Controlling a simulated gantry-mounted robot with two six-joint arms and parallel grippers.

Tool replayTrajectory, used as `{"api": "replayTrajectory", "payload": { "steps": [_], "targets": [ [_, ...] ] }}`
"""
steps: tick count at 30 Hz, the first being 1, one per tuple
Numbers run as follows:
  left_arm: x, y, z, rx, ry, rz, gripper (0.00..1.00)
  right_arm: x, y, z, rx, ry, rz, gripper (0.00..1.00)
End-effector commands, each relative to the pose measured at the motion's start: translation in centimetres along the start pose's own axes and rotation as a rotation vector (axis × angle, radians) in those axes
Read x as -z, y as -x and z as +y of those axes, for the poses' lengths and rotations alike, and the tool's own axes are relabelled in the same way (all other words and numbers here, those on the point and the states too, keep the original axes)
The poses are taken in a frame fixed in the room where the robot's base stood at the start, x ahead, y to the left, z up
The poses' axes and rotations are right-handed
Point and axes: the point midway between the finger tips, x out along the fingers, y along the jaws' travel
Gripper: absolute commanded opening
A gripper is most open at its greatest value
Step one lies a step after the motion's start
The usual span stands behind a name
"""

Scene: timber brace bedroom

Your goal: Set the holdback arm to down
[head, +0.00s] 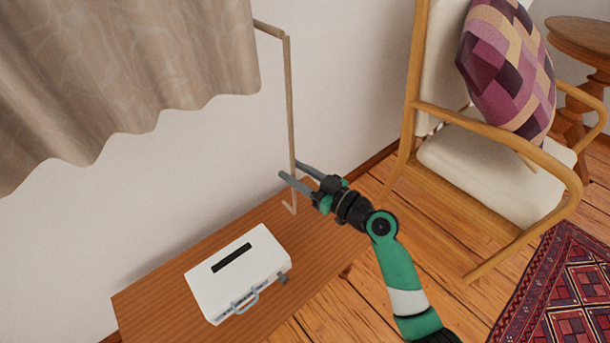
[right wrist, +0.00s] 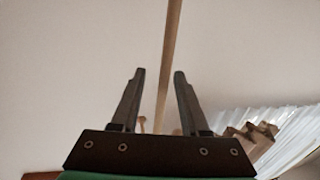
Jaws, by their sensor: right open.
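The holdback arm appears to be the thin beige rod (head: 289,100) by the curtain; it hangs upright from a short top piece and ends in a small hook. My right gripper (head: 290,170) is open at the lower part of the rod, above the hook. In the right wrist view the rod (right wrist: 171,45) runs up the picture between the two fingertips of my right gripper (right wrist: 159,73). Neither finger is seen closed on it, and I cannot tell whether one touches it. My left gripper is not in view.
A wooden bench top (head: 160,290) lies below, with a white box (head: 225,285) with a slot and blue handle. A beige curtain (head: 120,70) hangs at upper left. A wooden armchair (head: 490,175) with a patchwork cushion (head: 505,70) stands right, near a patterned rug (head: 565,290).

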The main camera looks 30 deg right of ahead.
Motion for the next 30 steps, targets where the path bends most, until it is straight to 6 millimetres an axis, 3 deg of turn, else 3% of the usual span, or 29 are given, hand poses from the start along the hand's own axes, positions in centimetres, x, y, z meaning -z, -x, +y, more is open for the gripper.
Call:
{"api": "replayTrajectory", "payload": {
  "steps": [15, 20, 30],
  "targets": [
    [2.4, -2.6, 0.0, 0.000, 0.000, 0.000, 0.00, 0.2, 10.2, 0.1, -0.005, 0.000, -0.001, 0.45],
    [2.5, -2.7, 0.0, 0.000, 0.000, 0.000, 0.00, 0.1, 11.3, 0.0, -0.002, 0.000, 0.000, 0.45],
    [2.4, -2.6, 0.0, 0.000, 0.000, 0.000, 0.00, 0.1, 11.3, 0.0, -0.001, 0.001, 0.001, 0.45]
  ]
}}
